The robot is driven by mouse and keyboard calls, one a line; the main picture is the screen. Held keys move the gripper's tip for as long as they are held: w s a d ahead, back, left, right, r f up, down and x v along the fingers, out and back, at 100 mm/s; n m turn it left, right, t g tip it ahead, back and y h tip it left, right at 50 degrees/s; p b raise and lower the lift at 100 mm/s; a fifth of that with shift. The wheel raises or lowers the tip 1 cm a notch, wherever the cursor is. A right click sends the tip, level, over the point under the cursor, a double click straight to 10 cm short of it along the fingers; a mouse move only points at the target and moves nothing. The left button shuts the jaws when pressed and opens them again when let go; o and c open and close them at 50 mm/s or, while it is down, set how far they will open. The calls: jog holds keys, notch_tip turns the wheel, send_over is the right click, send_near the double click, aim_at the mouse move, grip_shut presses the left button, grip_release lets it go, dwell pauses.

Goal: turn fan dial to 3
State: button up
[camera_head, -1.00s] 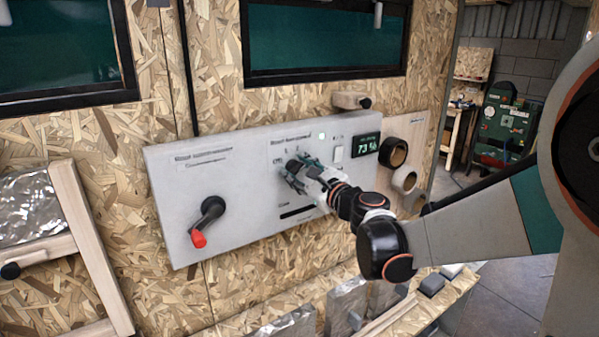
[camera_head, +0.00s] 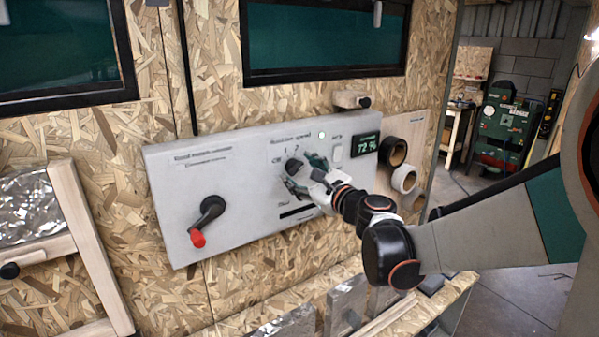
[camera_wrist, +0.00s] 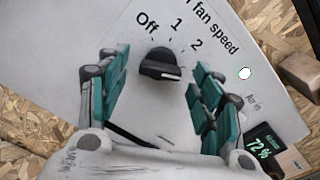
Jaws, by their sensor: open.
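The fan dial (camera_head: 292,165) is a black knob on the pale wall panel (camera_head: 250,210), and it also shows in the wrist view (camera_wrist: 160,66). The wrist view shows the printed labels Off, 1 and 2 around it. The dial's white mark is on its right end, past the 2, pointing right toward a finger. No 3 label is visible; that area is partly covered by the right finger. My gripper (camera_head: 303,174) is open in front of the panel, its teal fingers on either side of the dial with visible gaps, holding nothing.
A black crank with a red handle (camera_head: 198,238) is on the panel's left. Rolls of tape (camera_head: 404,179) hang further right. A ledge with blocks lies below.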

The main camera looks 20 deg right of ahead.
jog(key=v, duration=0.6)
jog(key=shift+s+a, duration=0.1)
